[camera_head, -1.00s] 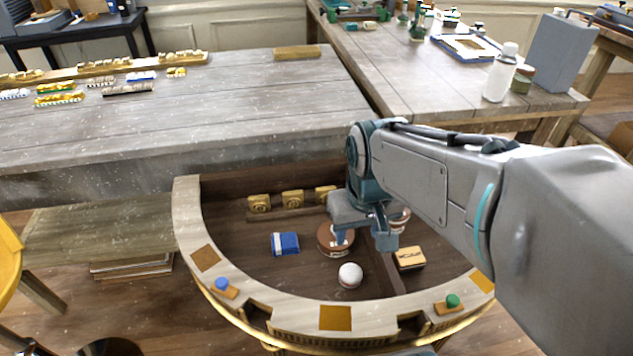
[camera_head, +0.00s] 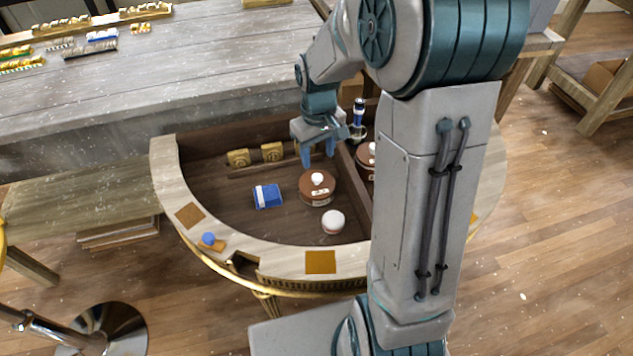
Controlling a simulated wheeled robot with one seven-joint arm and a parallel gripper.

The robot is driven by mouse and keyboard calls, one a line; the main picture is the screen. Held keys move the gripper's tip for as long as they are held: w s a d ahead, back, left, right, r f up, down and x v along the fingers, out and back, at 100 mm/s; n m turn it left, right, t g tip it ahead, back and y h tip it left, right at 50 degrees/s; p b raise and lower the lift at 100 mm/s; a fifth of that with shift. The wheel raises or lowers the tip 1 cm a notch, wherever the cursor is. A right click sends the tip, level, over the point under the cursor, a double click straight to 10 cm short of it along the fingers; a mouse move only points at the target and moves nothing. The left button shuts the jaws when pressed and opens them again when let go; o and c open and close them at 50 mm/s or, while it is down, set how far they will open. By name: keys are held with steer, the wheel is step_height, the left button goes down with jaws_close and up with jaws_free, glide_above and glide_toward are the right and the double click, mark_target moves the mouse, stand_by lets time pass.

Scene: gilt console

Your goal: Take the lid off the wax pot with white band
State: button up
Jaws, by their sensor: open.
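A round brown pot (camera_head: 317,190) with a white knob on its lid stands in the left compartment of the half-round console. A pale band or label shows on its side, and its lid sits on it. A second brown pot (camera_head: 366,165) with a white knob stands right of the divider. My arm covers part of it, so I cannot tell its band. My gripper (camera_head: 318,158) is open and empty, fingers pointing down, above and just behind the first pot's knob in the picture. It appears apart from the pot.
A blue box (camera_head: 268,196) lies left of the pot and a white round item (camera_head: 333,221) in front. A dark divider (camera_head: 352,190) runs on the right. Gold blocks (camera_head: 238,158) line the back. The raised console rim (camera_head: 270,252) curves around the front.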

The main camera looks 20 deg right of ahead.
mark_target(317, 176)
step_height(317, 176, down, 8)
steer(key=shift+w+a, duration=0.1)
stand_by(0.4)
steer(key=c, duration=1.1)
